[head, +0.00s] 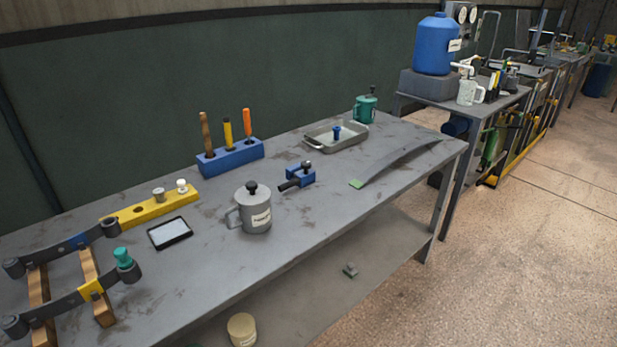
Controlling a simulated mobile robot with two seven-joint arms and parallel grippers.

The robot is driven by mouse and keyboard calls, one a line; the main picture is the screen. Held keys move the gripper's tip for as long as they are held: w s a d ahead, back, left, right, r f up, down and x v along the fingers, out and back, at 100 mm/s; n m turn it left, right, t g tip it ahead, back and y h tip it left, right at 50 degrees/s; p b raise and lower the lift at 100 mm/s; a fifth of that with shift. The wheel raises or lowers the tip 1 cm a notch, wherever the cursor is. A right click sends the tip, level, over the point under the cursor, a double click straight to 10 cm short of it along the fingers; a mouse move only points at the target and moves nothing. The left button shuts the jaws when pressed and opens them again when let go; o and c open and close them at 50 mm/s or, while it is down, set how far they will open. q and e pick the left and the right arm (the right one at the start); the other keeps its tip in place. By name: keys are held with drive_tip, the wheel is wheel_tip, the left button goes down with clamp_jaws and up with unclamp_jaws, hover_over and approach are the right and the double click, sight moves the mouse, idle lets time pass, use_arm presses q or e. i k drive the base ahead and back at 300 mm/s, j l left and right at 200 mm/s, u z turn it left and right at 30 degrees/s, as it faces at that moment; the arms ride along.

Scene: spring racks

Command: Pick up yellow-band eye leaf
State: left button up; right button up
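The yellow-band eye leaf is a dark curved steel strip with rolled eyes at both ends and a yellow band (91,290) near its middle. It lies across two wooden bars (102,312) at the near left of the bench. A teal-topped dark piece (123,258) shows at its right eye; I cannot tell whether it sits in the eye or behind it. A similar leaf with a blue band (78,241) lies behind it on the same bars. Neither of my grippers is in view.
On the grey bench (300,240) stand a yellow block (155,207), a dark-framed tablet (170,233), a grey mug (256,217), a blue tool holder (232,159), a blue clamp (299,177), a metal tray (325,144) and a long flat leaf (400,160). The front middle is clear.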

sight(17, 325)
drive_tip(key=u, duration=1.45)
